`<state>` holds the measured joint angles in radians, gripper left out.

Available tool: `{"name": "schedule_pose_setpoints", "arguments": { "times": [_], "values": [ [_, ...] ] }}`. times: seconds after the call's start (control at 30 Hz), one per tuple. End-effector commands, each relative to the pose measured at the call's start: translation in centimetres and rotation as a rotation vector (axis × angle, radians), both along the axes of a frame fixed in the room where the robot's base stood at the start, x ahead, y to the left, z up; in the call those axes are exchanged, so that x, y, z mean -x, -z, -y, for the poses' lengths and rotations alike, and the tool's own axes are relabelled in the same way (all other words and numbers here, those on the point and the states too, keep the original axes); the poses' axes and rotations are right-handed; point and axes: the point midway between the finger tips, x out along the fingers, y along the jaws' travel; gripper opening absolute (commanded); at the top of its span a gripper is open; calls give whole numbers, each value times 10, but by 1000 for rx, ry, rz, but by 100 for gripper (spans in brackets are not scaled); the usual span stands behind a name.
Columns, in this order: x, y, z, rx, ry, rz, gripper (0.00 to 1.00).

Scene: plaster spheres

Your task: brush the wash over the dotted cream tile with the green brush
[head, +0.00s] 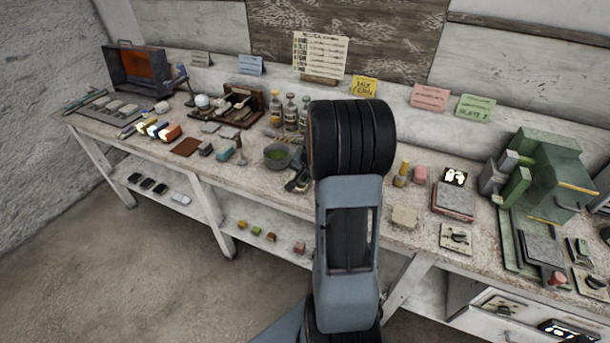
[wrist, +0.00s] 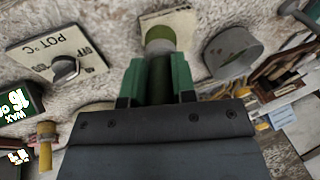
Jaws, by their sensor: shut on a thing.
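In the wrist view my gripper (wrist: 158,88) is shut on the green brush (wrist: 159,72), between green finger pads. The brush points away from the camera, and its round end is greyish with green. A cream tile (wrist: 178,18) lies beyond the brush end, which overlaps its lower edge in the picture. I cannot tell whether they touch, and no dots are clear. There my arm hides the gripper and brush.
A dial box marked POT °C (wrist: 60,52) is left of the tile in the wrist view. A yellow-handled tool (wrist: 45,140) stands nearby. In the head view, bottles (head: 290,112) stand behind the pot, and a green machine (head: 545,185) fills the bench's right end.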

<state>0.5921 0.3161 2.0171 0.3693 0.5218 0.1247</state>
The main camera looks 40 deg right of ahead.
Motion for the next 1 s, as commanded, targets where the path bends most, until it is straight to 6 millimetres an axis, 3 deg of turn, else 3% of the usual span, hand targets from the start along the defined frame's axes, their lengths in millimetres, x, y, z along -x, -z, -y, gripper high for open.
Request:
{"name": "schedule_pose_setpoints", "arguments": {
  "times": [0.03,0.53,1.0],
  "values": [
    [3,7,-3,-10,-2,-14,0],
    [5,10,-5,-15,-3,-23,0],
    [14,11,-21,-17,-5,-24,0]
  ]
}}
